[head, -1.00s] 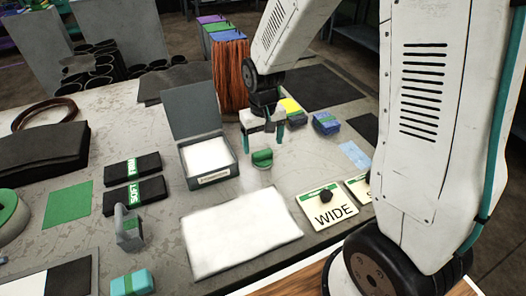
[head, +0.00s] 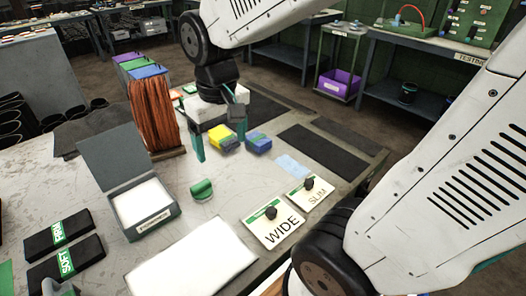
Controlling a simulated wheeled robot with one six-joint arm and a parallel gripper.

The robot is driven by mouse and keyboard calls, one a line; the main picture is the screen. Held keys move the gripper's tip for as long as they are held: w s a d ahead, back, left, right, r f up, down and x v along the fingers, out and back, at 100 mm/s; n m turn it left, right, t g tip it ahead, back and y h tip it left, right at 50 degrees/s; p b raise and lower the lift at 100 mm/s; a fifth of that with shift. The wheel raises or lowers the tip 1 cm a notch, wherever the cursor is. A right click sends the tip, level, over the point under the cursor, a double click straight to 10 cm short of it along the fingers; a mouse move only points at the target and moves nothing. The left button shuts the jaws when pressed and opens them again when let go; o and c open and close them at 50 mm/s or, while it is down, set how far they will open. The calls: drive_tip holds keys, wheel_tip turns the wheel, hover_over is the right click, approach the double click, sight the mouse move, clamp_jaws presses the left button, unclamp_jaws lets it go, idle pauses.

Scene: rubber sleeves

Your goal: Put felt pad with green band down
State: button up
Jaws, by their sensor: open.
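A small rounded green piece (head: 202,189) lies on the grey table, right of the open grey box; I cannot tell if it is the felt pad with the green band. Two black pads with green bands, marked FIRM (head: 59,233) and SOFT (head: 66,263), lie at the left. A yellow and grey block (head: 223,139) and a blue block with a yellow-green band (head: 258,142) sit behind the fingers.
The grey box (head: 152,218) has a raised lid and white lining. A white sheet (head: 192,262) lies in front. WIDE (head: 274,227) and SLIM (head: 309,193) cards with black knobs lie at the right. A bundle of copper-coloured strands (head: 154,115) stands behind. Dark mats lie at the far right.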

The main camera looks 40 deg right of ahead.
drive_tip(key=s+d+r, duration=0.1)
drive_tip(key=s+r, duration=0.2)
drive_tip(key=s, duration=0.9)
drive_tip(key=shift+r+t, duration=0.15)
drive_tip(key=shift+t, duration=0.15)
idle(0.4)
drive_tip(key=shift+o, duration=0.6)
drive_tip(key=g, duration=0.1)
hover_over(200, 184)
drive_tip(key=f, duration=1.7)
drive_tip(key=shift+a+f, duration=0.25)
drive_tip(key=shift+f, duration=0.1)
drive_tip(key=f, duration=0.7)
drive_tip(key=shift+d+f, duration=0.25)
drive_tip(key=shift+f, duration=0.1)
